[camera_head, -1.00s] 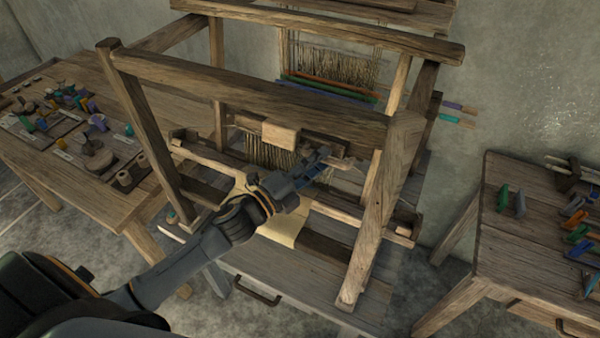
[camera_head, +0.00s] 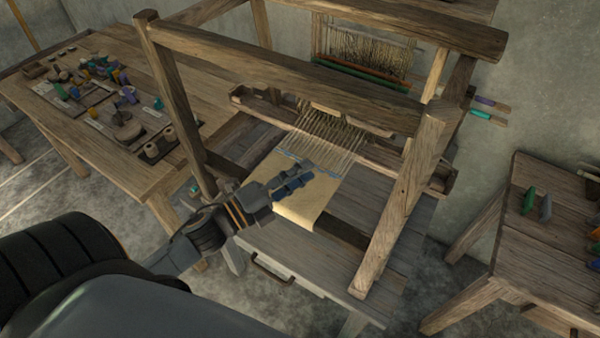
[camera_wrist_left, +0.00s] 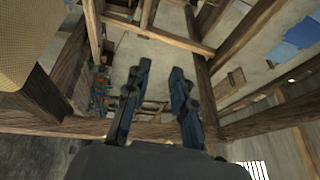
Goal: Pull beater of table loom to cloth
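The wooden table loom (camera_head: 300,70) stands ahead of me. Its low crossbar (camera_head: 400,168), which looks like the beater, lies behind the cloth, with pale warp threads (camera_head: 333,135) running forward from it. The tan cloth (camera_head: 303,205) spreads at the front, with a blue line at its far edge. My left gripper (camera_head: 305,180) is in front of the crossbar and apart from it, over the cloth in the picture; its height above the cloth is unclear. In the left wrist view its dark fingers (camera_wrist_left: 157,100) are spread with nothing between them. My right gripper is not in view.
The loom's uprights and upper beam frame the space around my left arm. A table (camera_head: 95,150) with spools and small tools stands left, another table (camera_head: 525,215) right. A drawer handle (camera_head: 272,277) is below the cloth.

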